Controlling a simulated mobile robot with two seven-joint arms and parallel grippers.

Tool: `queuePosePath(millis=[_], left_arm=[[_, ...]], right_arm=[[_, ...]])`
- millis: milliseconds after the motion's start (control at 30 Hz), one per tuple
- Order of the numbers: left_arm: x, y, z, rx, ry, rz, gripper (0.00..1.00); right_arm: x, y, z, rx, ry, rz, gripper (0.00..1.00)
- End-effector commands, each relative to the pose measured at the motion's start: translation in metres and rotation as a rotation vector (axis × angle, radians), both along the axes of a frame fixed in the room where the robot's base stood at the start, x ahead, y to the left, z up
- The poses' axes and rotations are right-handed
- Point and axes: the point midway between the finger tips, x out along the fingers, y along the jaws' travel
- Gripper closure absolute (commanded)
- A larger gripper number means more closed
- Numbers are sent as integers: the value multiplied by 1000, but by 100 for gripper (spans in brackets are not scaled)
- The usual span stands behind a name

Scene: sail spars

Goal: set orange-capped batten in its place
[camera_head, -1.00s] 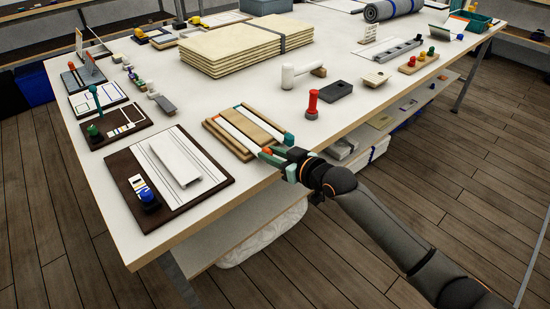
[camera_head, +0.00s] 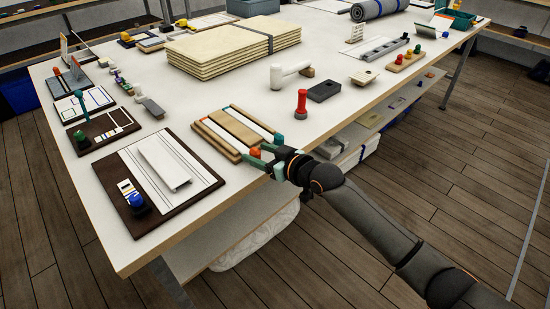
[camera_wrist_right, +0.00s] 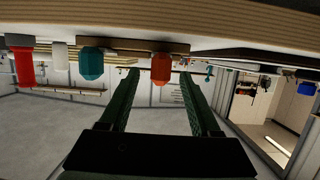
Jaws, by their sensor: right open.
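The orange-capped batten shows its orange cap (camera_head: 255,152) at the near end of a wooden rack (camera_head: 236,130) by the table's front edge. A teal cap (camera_head: 278,139) ends the neighbouring batten to its right. My right gripper (camera_head: 259,157) is open at the table edge, its fingers close around the orange cap's end. In the right wrist view, which looks upside down, the orange cap (camera_wrist_right: 161,69) lies between the two open fingers (camera_wrist_right: 159,78), with the teal cap (camera_wrist_right: 91,64) outside them. I cannot tell if the fingers touch it. My left gripper is out of view.
A dark board (camera_head: 160,228) with a white lined sheet, a white channel piece (camera_head: 165,163) and a blue knob (camera_head: 137,202) lies left of the rack. A red-handled tool (camera_head: 301,103) and a dark block (camera_head: 324,91) stand to the right. Stacked boards (camera_head: 220,55) lie behind.

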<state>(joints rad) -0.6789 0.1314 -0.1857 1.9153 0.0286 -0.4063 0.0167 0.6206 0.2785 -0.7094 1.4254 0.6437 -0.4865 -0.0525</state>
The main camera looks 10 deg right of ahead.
Motion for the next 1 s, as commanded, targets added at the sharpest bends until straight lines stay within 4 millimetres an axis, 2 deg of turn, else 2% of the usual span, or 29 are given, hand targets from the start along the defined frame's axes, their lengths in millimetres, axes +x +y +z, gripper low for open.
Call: queuePosePath(millis=[67,133,700,1000], left_arm=[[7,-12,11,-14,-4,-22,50],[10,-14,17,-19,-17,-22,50],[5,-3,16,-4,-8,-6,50],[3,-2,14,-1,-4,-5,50]], right_arm=[[-1,-1,0,0,0,0,36],[-9,-8,4,0,-2,-1,36],[-82,-64,33,-1,-1,-1,36],[-95,-73,38,1,-1,0,36]])
